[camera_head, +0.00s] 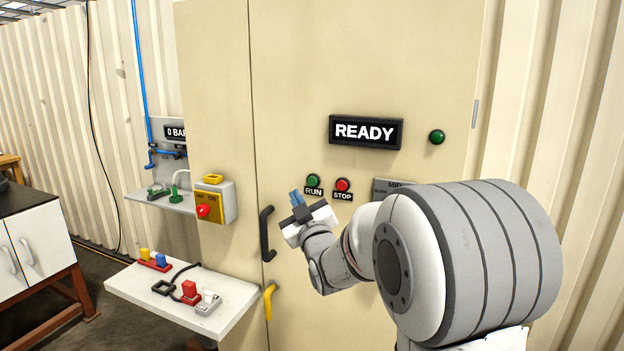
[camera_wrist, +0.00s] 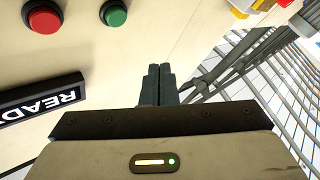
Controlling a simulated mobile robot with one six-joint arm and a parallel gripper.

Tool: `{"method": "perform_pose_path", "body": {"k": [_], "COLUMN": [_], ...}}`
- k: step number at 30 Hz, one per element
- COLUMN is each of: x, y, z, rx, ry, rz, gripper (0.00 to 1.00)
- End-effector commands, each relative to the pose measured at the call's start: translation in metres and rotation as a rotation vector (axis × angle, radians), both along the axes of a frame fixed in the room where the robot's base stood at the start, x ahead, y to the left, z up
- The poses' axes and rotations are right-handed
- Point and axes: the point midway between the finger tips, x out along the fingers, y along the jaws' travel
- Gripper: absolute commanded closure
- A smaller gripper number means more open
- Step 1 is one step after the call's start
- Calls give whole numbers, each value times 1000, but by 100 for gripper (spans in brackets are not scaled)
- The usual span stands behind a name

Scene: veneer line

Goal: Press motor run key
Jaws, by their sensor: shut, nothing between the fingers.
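The green RUN key (camera_head: 313,181) sits on the cream cabinet door, above its RUN label. It also shows in the wrist view as a green button (camera_wrist: 115,14) near the top edge. The red STOP button (camera_head: 343,185) is just to its right, and in the wrist view it is the red button (camera_wrist: 44,21) at top left. My gripper (camera_head: 296,197) is shut and empty, its dark fingers side by side. In the head view its fingertips are just below and left of the RUN key. In the wrist view the fingers (camera_wrist: 158,72) lie below and right of it, apart from it.
A READY display (camera_head: 366,132) and a green lamp (camera_head: 437,137) are on the cabinet above. A black door handle (camera_head: 266,234) is left of my gripper. A yellow switch box (camera_head: 214,201) with a red knob stands further left, above a white shelf (camera_head: 231,300) with plugs.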

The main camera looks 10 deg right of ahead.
Motion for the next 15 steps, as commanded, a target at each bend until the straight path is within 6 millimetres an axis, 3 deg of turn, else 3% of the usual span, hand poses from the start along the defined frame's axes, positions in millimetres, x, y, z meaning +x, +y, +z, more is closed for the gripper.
{"method": "perform_pose_path", "body": {"k": [6, 15], "x": [27, 50], "y": [-21, -37], "z": [4, -2], "rx": [1, 0], "ry": [3, 0], "rz": [-3, -1], "gripper": [100, 100]}}
